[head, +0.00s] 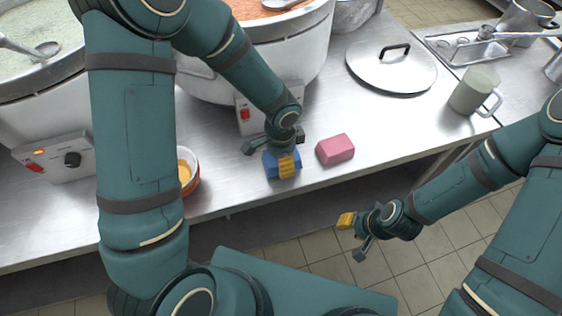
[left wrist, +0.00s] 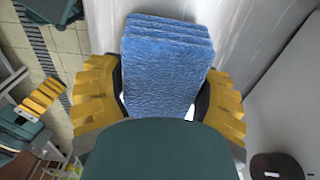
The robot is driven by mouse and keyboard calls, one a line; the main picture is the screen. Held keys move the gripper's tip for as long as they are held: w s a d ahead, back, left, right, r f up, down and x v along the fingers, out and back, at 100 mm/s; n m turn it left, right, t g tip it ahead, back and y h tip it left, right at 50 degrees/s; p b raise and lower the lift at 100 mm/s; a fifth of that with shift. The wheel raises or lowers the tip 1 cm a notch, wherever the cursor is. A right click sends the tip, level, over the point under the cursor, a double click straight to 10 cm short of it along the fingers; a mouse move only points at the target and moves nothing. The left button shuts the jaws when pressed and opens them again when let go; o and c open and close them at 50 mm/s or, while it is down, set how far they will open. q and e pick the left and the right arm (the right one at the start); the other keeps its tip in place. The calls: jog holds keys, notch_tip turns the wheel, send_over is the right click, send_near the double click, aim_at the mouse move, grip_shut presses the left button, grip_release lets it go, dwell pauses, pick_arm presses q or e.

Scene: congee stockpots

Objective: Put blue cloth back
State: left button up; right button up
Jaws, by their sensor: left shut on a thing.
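The blue cloth (head: 276,165) is a folded, layered block at the front part of the steel counter, left of a pink block. My left gripper (head: 288,163) is shut on it; in the left wrist view the cloth (left wrist: 166,62) sits between the two yellow fingers (left wrist: 160,95). I cannot tell whether the cloth touches the counter. The dark palm hides its lower end in the wrist view. My right gripper (head: 352,236) hangs over the tiled floor in front of the counter, away from the cloth, with a yellow finger and a grey part showing.
The pink block (head: 335,149) lies just right of the cloth. An orange-rimmed bowl (head: 190,172) stands left. Large stockpots (head: 310,52) with control boxes stand behind. A lid (head: 391,67) and a mug (head: 475,91) are at right. Counter between pink block and lid is clear.

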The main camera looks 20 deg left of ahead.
pick_arm(q)
jog(key=shift+f, duration=0.75)
jog(key=o, duration=1.2)
jog(key=shift+f, duration=0.1)
jog(key=shift+r, duration=0.25)
notch_tip(320, 180, up, 10)
jog(key=p, duration=0.3)
jog(key=shift+w+r, duration=0.1)
jog(key=shift+r, duration=0.8)
